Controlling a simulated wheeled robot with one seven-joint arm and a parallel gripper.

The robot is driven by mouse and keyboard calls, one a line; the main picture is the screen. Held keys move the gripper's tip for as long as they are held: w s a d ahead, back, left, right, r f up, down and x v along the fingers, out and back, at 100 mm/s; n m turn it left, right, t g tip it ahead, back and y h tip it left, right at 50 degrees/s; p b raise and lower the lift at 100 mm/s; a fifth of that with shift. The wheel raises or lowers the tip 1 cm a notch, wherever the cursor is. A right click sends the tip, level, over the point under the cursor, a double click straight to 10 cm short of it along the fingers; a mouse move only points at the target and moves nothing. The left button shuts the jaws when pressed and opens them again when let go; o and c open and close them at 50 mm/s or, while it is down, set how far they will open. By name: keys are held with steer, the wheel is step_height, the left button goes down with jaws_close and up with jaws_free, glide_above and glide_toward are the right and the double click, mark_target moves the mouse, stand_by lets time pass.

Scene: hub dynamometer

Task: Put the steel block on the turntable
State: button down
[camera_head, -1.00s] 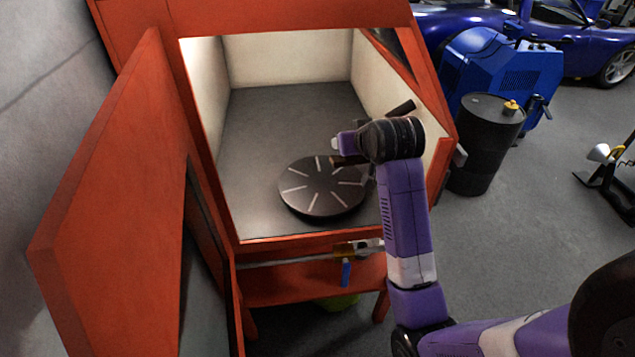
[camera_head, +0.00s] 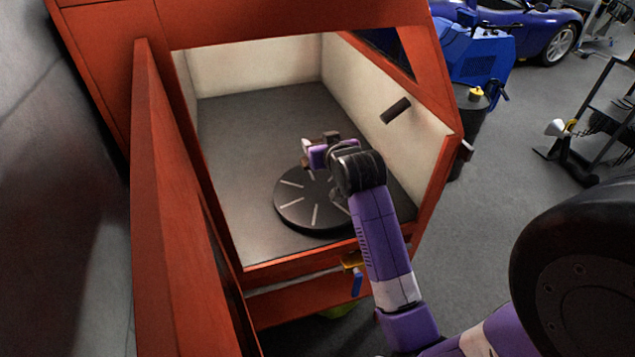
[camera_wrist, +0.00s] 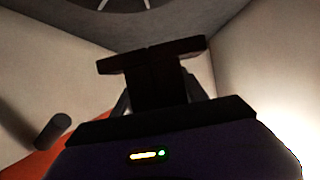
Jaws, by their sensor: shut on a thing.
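The turntable (camera_head: 292,211) is a dark round disc with pale radial stripes on the grey floor inside the red-orange cabinet. Part of it also shows at the top of the wrist view (camera_wrist: 182,18). My gripper (camera_head: 318,152) is inside the cabinet and appears above the turntable's far side in the head view. In the wrist view my gripper (camera_wrist: 150,57) is shut, with its dark ends close together. The steel block is held there but I cannot tell it apart from the dark fingers. My wrist hides the turntable's right part.
The cabinet's red door (camera_head: 165,210) stands open at the left. A dark rod (camera_head: 396,110) sticks out from the pale right wall. The front sill (camera_head: 300,257) runs below my forearm. The cabinet floor (camera_head: 245,130) behind and left of the turntable is clear.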

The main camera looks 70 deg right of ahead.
step_height(320, 180, down, 13)
steer(key=shift+r, duration=0.1)
stand_by(0.4)
steer(key=shift+f+b, duration=0.2)
steer(key=shift+b, duration=0.15)
steer(key=c, duration=0.6)
jaws_free()
